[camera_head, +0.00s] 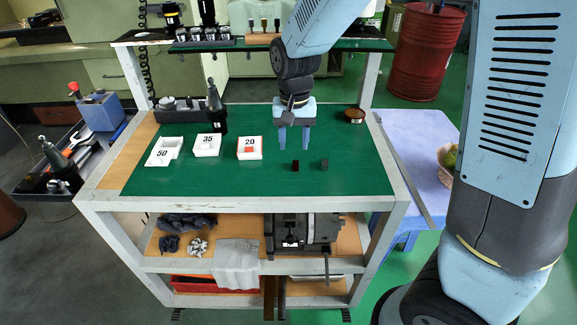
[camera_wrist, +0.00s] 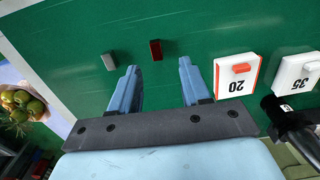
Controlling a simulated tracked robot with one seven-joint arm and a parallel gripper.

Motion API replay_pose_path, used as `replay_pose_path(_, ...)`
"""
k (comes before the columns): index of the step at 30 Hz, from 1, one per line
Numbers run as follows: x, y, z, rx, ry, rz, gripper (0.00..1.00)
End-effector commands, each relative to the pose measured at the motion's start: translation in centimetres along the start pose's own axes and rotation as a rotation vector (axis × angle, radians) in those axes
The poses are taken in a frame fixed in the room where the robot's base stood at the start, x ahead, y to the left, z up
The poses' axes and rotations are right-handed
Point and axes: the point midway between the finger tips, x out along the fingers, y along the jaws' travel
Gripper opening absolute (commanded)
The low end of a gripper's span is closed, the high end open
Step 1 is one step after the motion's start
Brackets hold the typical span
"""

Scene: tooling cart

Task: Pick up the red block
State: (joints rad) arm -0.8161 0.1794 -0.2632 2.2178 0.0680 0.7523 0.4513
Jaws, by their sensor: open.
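A small dark red block (camera_wrist: 155,49) stands on the green mat in the wrist view, just beyond the gap between my fingertips. In the head view this block (camera_head: 295,165) looks nearly black. A small grey block (camera_wrist: 109,61) stands beside it, left in the wrist view; it is the right one of the pair in the head view (camera_head: 324,163). My gripper (camera_head: 293,146) points down above the mat, behind the dark red block in the head view. Its blue fingers (camera_wrist: 158,66) are apart with nothing between them.
A white tray marked 20 (camera_head: 241,155) holds an orange-red piece (camera_wrist: 241,68). A round dark tin (camera_head: 354,116) is at the back right.

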Motion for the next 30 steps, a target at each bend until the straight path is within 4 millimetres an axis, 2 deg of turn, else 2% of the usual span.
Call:
replay_pose_path(3,1.4,0.0,0.0,0.001,-0.001,0.001,0.47)
replay_pose_path(10,2.6,0.2,-0.1,0.000,-0.001,0.001,0.47)
replay_pose_path(19,6.4,0.6,-0.3,-0.001,-0.002,0.001,0.47)
replay_pose_path(30,7.1,0.6,-0.3,-0.001,0.001,0.000,0.46)
